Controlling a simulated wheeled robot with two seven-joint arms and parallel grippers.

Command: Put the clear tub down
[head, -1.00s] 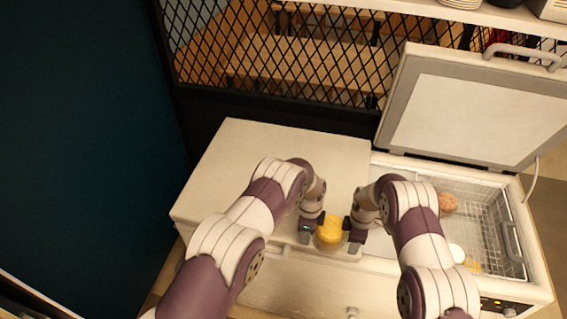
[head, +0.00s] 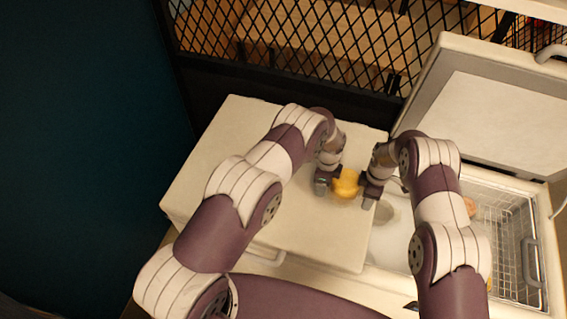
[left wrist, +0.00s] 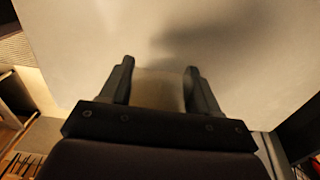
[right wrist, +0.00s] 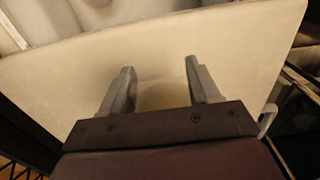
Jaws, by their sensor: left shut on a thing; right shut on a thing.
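The clear tub (head: 346,184), with yellow contents, is between my two grippers in the head view, over the closed white lid at its right part. My left gripper (head: 328,182) is shut on its left side, and my right gripper (head: 368,188) is shut on its right side. A pale, see-through part of the tub shows between the fingers in the left wrist view (left wrist: 158,88) and in the right wrist view (right wrist: 163,95). I cannot tell whether the tub's base touches the lid.
The closed white lid (head: 235,150) is clear to the left of the tub. To the right is an open freezer bay with a wire basket (head: 503,240) and a raised lid (head: 490,110). A black mesh screen (head: 300,45) stands behind.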

